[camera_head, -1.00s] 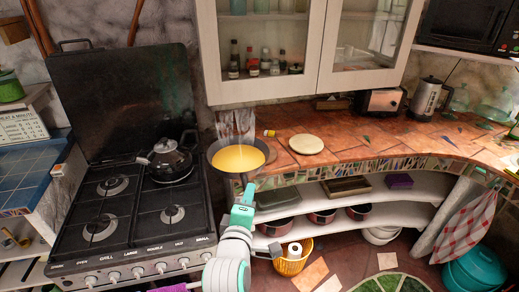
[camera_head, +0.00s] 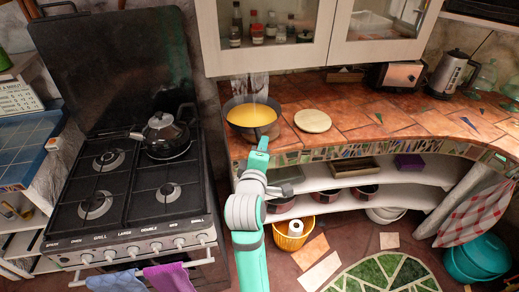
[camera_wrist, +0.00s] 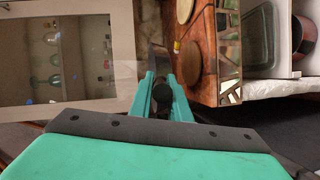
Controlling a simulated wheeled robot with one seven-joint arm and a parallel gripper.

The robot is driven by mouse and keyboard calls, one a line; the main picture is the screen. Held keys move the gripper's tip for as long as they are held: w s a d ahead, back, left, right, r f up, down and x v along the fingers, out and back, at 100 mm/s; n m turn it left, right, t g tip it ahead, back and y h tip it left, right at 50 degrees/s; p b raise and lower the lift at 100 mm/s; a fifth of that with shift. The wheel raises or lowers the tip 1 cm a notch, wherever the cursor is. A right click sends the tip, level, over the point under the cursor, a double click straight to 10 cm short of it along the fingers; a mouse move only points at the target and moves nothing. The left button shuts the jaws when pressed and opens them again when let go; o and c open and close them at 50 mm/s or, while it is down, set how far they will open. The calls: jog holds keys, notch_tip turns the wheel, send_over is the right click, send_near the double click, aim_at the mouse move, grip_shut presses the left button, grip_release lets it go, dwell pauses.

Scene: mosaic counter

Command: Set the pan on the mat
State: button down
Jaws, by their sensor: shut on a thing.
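The dark pan (camera_head: 252,131), with yellow contents, is upright at the left end of the tiled counter, left of the mat. I cannot tell whether its base touches the counter. The mat, a round pale disc (camera_head: 313,121), lies flat and bare on the counter. My gripper (camera_head: 262,144) is shut on the pan's handle, in front of the pan. In the wrist view the dark handle end (camera_wrist: 163,102) sits between my green fingers (camera_wrist: 162,90). The pan's body is mostly hidden there.
The black stove (camera_head: 130,190) with a kettle (camera_head: 166,130) stands left. Glass-door cabinets (camera_head: 330,55) hang low above the counter. A toaster (camera_head: 391,75) and an electric kettle (camera_head: 451,74) stand farther back. The counter right of the mat is clear.

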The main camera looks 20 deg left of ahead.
jog(key=w+f, duration=0.8)
jog(key=f, duration=0.1)
jog(key=shift+d+f, duration=0.25)
jog(key=shift+f, duration=0.2)
jog(key=c, duration=1.7)
grip_release()
jog(key=shift+s+f, duration=0.1)
jog(key=shift+f, duration=0.15)
jog(key=shift+o, duration=0.2)
